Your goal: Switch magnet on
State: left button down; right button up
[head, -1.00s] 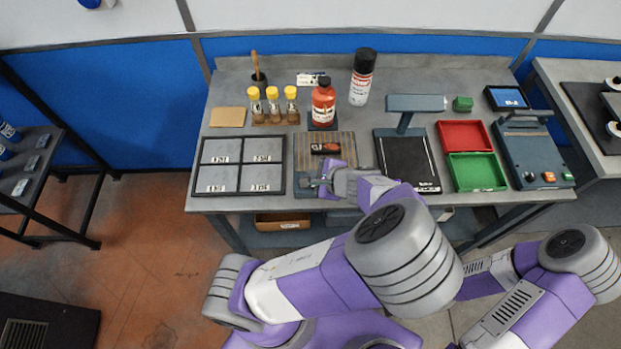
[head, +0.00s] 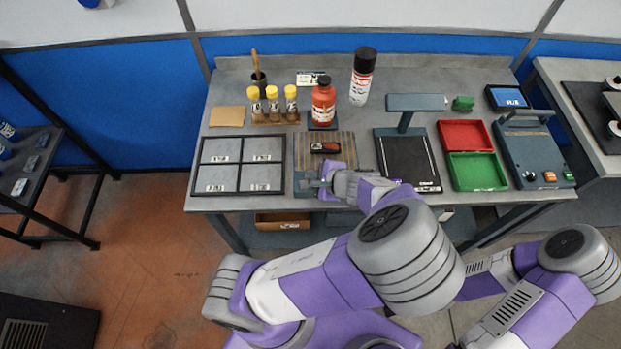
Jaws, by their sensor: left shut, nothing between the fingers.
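A dark plate with thin tan stripes (head: 342,140), which looks like the magnet, lies flat at the middle of the bench. A small black and orange-red object (head: 325,148) rests on it. A dark block (head: 302,190) sits at the plate's front edge, partly hidden by my left gripper; no switch lever can be made out clearly. My left gripper (head: 321,184) is shut and empty at this front edge. Whether it touches the block cannot be told. My right arm shows at the lower right, but its gripper is out of view.
Left of the plate is a black-framed four-part tray (head: 240,164). Behind stand a red bottle (head: 323,104), yellow-capped jars (head: 272,105) and a spray can (head: 361,78). Right are a lamp stand over a black pad (head: 408,165), red (head: 464,134) and green (head: 477,172) bins and a control box (head: 537,150).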

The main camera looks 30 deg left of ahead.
pick_arm(q)
jog(key=shift+f, duration=0.25)
dwell(0.4)
jog(key=shift+r, duration=0.15)
jog(key=shift+r+p, duration=0.6)
jog(key=shift+p, duration=0.1)
notch_tip(320, 180, up, 6)
jog(key=p, duration=0.6)
dwell(0.4)
